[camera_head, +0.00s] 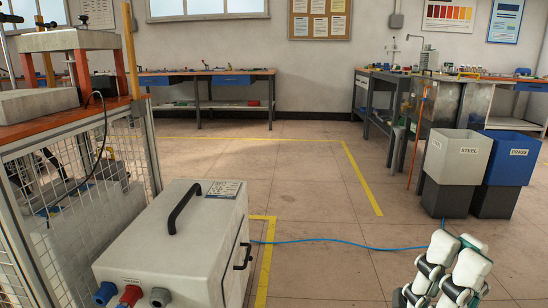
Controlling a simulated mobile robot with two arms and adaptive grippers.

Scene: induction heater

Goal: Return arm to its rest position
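My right gripper (456,264) shows at the bottom right, low in front of the floor. Its white and black parts point up and sit close together, with a bit of teal behind them. I cannot tell whether it is open or shut. I see no object held in it. My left gripper and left arm are not in view.
A grey power box (165,245) with a black handle stands at the front left, beside a mesh-sided bench. A blue cable (325,241) crosses the floor. Grey STEEL (455,158) and blue BRASS (510,160) bins stand right.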

